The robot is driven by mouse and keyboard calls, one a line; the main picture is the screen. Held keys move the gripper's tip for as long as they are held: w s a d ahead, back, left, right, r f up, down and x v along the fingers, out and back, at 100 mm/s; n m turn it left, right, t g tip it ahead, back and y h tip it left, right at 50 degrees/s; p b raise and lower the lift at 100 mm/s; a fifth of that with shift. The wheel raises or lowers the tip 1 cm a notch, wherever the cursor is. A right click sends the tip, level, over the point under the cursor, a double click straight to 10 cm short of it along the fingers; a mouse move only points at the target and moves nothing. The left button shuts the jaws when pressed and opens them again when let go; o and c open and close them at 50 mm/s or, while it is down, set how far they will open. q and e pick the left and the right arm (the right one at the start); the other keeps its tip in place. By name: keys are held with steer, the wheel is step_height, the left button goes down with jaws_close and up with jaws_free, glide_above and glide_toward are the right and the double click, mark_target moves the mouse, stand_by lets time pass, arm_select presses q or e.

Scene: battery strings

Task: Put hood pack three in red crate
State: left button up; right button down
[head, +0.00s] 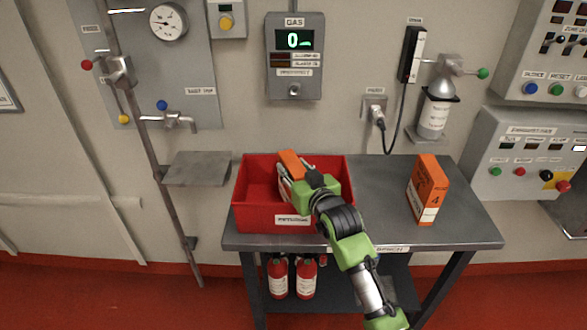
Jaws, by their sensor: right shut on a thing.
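The red crate (260,216) stands on the left part of the grey metal table, with a white label on its front. My right gripper (298,174) reaches over the crate from the front and is shut on an orange pack (291,163). Only the upper part of this pack shows, at the crate's opening; its number is hidden. I cannot tell whether it touches the crate floor. Another orange pack (428,190), marked 4, stands upright on the table at the right. My left gripper is not in view.
The grey table (462,226) has free room between the crate and pack 4. A small wall shelf (198,168) is left of the crate. Red bottles (306,278) stand on the lower shelf. A black cable (404,120) hangs on the wall behind.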

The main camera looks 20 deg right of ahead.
steer(key=c, duration=1.4)
jaws_free()
steer(key=b+v, duration=0.1)
steer(key=v, duration=1.1)
